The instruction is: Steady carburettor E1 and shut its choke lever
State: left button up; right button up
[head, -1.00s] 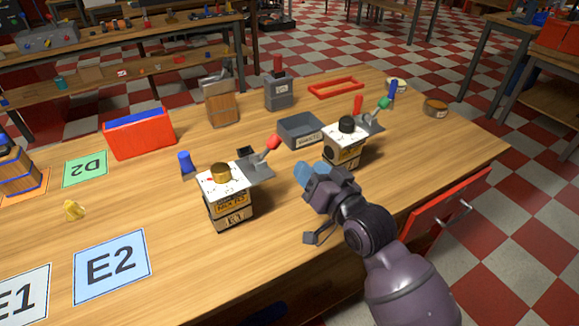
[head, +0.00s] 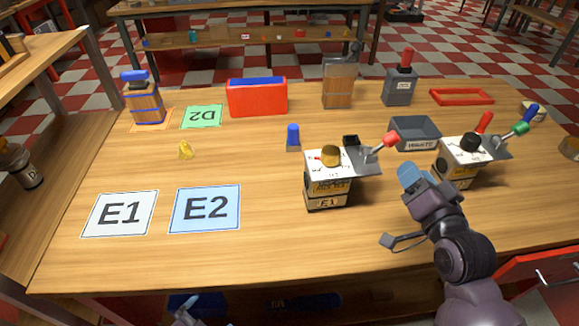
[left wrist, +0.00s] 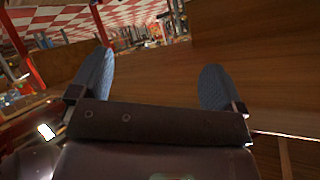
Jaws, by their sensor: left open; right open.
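Carburettor E1 (head: 328,188) stands upright on the wooden table, a boxy body with a white top, a brass round cap and an "E1" label on its front. Its choke lever (head: 375,149) sticks up to the right with a red knob. My right gripper (head: 412,175) is open, to the right of E1 and apart from it, its blue fingertips near a second carburettor (head: 458,164). My left gripper shows open and empty in the left wrist view (left wrist: 157,82); only a bit of that arm shows at the head view's bottom edge.
A white E1 mat (head: 120,225) and a blue E2 mat (head: 205,222) lie bare at the left. A blue peg (head: 293,138), a grey bin (head: 415,134) and a red box (head: 257,99) stand behind E1. The table's front strip is clear.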

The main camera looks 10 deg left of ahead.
pick_arm(q)
jog(key=s+d+m+h, duration=0.2)
jog(key=d+m+h, duration=0.15)
jog(key=d, duration=0.25)
jog(key=w+d+r+m+t+h, duration=0.35)
jog(key=d+r+h, duration=0.25)
jog(key=r, duration=0.6)
notch_tip(320, 180, up, 9)
jog(key=m+g+h, duration=0.6)
jog(key=m+g, duration=0.4)
jog(key=m, duration=2.6)
send_over(306, 190)
jog(key=v, duration=0.5)
jog(key=shift+s+d+r+t+y, duration=0.1)
jog(key=shift+d+t+y, duration=0.05)
jog(key=shift+t+y, duration=0.1)
notch_tip(306, 190, down, 8)
jog(key=shift+r, duration=0.2)
jog(key=x, duration=0.6)
jog(key=shift+f, duration=0.1)
jog(key=shift+x, duration=0.75)
